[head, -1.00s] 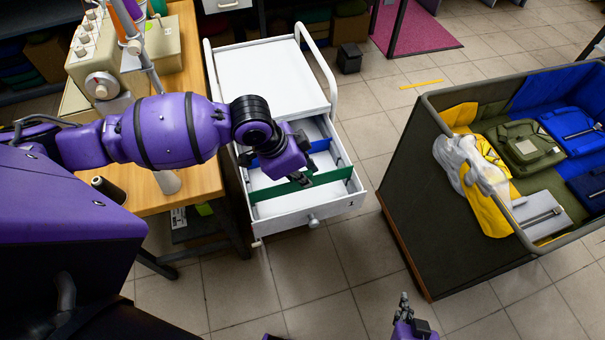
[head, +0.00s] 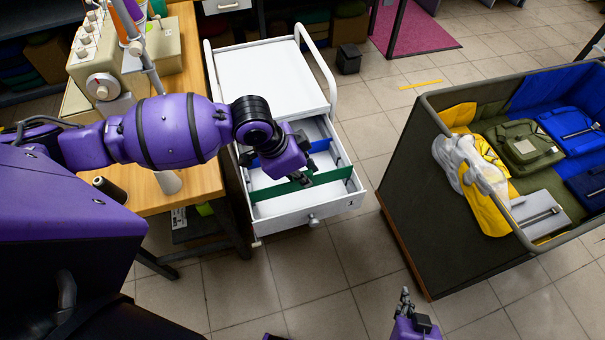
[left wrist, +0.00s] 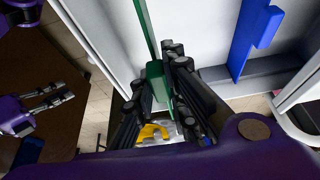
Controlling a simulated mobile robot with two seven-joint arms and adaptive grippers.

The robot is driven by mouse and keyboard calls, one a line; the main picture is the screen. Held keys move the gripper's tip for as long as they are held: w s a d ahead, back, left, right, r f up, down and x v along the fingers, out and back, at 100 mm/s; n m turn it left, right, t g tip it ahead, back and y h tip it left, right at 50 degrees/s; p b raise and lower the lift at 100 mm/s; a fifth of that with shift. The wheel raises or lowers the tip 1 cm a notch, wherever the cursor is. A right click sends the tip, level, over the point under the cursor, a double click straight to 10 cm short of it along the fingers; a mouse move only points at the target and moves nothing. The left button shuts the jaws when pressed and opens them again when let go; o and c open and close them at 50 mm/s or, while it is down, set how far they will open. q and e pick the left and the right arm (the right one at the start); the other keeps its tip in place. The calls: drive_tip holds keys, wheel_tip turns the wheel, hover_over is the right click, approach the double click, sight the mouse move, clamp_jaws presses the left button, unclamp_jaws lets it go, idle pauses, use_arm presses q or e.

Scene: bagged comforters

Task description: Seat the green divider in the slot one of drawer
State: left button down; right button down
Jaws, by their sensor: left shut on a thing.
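The green divider (head: 330,177) is a thin strip lying across the open white drawer (head: 290,206), near its front. My left gripper (head: 305,180) is shut on the divider about midway along it. In the left wrist view the green divider (left wrist: 155,80) stands between the fingers of my left gripper (left wrist: 165,90). Whether its ends sit in the slots or just above them I cannot tell. My right gripper (head: 405,300) is away from the drawer, low in the head view; its fingers look apart and empty in the left wrist view (left wrist: 50,98).
A blue divider (head: 320,145) stands further back in the drawer; it also shows in the left wrist view (left wrist: 245,40). A wooden table (head: 190,190) with a sewing machine is at the left. A dark bin (head: 410,190) with bagged items is at the right. Floor between is clear.

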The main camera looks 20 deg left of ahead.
sight(303, 187)
use_arm(q)
drive_tip(key=shift+f, duration=0.6)
use_arm(e)
drive_tip(key=shift+s+f, duration=0.35)
drive_tip(key=shift+s, duration=0.05)
use_arm(q)
drive_tip(key=shift+f+b, duration=0.4)
drive_tip(key=shift+f, duration=0.45)
use_arm(e)
drive_tip(key=shift+s+f, duration=0.25)
drive_tip(key=shift+f, duration=0.1)
